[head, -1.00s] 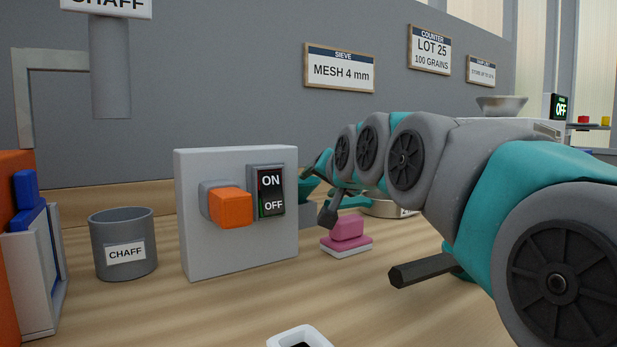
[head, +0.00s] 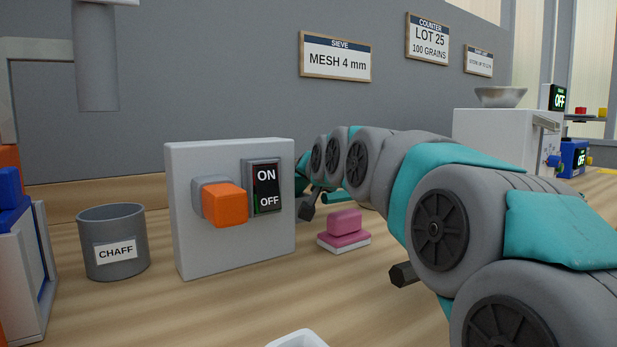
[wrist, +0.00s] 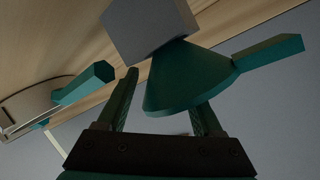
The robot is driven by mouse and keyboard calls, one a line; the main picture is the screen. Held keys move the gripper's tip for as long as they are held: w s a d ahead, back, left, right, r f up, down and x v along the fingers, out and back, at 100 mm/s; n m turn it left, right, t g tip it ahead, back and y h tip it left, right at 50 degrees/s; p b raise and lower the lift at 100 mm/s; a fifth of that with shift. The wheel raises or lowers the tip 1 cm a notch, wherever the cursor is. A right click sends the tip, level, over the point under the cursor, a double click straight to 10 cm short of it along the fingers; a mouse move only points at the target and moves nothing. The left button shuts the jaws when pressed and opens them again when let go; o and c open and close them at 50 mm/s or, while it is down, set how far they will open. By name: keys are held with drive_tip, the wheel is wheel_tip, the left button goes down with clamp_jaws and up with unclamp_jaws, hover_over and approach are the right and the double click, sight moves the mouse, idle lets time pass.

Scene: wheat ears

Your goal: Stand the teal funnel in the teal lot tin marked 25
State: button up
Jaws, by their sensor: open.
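The teal funnel (wrist: 185,82) shows in the wrist view as a wide cone with a flat tab handle pointing right. Its narrow end meets a grey block (wrist: 148,28); I cannot tell whether it sits in it. My gripper (wrist: 163,92) is open, with its fingers reaching toward the funnel on either side of its wide part. The right fingertip is partly hidden by the cone, and contact is unclear. I cannot make out the teal lot tin marked 25 in either view.
A grey switch box (head: 232,235) with an orange knob stands left of my arm. A pink block on a pale base (head: 344,228) and a grey CHAFF bin (head: 113,245) are near it. In the wrist view a teal hexagonal rod (wrist: 85,83) lies left of the gripper.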

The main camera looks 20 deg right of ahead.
drive_tip(key=shift+w, duration=0.1)
clamp_jaws()
idle(1.0)
drive_tip(key=shift+f, duration=0.15)
idle(1.0)
drive_tip(key=shift+r, duration=0.75)
drive_tip(key=c, duration=0.6)
unclamp_jaws()
drive_tip(key=shift+c, duration=0.2)
clamp_jaws()
idle(0.4)
